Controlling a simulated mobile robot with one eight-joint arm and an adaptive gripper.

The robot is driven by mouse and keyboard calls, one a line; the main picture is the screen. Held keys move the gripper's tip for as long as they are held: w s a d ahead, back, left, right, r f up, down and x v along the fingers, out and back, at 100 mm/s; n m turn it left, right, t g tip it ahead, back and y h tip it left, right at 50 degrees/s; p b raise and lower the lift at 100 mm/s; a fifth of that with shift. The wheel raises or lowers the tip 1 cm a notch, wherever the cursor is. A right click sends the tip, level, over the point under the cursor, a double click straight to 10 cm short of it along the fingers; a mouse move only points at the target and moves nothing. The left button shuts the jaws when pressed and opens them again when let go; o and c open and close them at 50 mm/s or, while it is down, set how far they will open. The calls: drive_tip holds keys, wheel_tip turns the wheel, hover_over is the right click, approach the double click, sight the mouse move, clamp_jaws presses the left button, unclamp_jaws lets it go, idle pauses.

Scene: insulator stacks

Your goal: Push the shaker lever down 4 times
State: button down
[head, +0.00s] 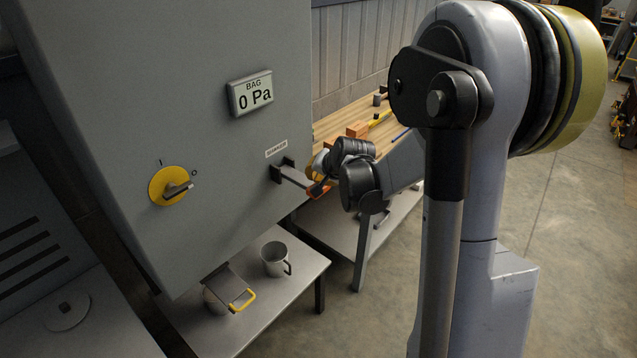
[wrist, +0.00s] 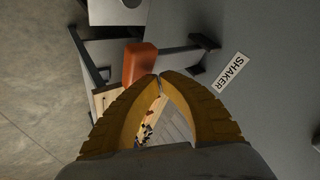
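The shaker lever (head: 294,176) sticks out from the right side of the grey cabinet front, below a small label. Its orange-red handle (head: 318,190) is at the outer end. In the wrist view the handle (wrist: 139,63) lies just ahead of the fingertips, with the SHAKER label (wrist: 230,72) to the right. My gripper (wrist: 160,76) has its yellow-brown fingers together at the tips, with nothing seen between them. In the head view my gripper (head: 320,163) is close above the handle, partly hidden by my wrist. I cannot tell whether it touches the handle.
The grey cabinet (head: 215,170) carries a display (head: 251,94) reading BAG 0 Pa and a yellow rotary switch (head: 172,186). A yellow-handled flap (head: 236,291) hangs below it. A metal mug (head: 274,260) stands on the low shelf. A wooden bench (head: 345,118) lies behind my gripper.

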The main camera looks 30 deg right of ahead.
drive_tip(key=shift+r, duration=0.4)
drive_tip(key=shift+r, duration=0.1)
drive_tip(key=shift+r+p, duration=1.9)
drive_tip(key=shift+r, duration=0.55)
drive_tip(key=shift+a, duration=0.1)
drive_tip(key=s+a+n+b, duration=0.4)
drive_tip(key=s+a+b, duration=0.4)
drive_tip(key=s+a, duration=0.35)
drive_tip(key=s+a+f+n+g+b, duration=0.1)
drive_tip(key=s+a+f+n+b, duration=0.2)
drive_tip(key=s, duration=0.5)
drive_tip(key=s+a+f+n+g+b, duration=0.1)
drive_tip(key=s+a+f+n+b, duration=0.1)
drive_tip(key=s+f, duration=0.4)
drive_tip(key=s+a+b, duration=0.1)
drive_tip(key=s+b, duration=0.1)
drive_tip(key=shift+s+a+n+y, duration=0.15)
drive_tip(key=shift+s+n+y, duration=0.15)
drive_tip(key=shift+n+y, duration=0.1)
drive_tip(key=shift+w, duration=0.1)
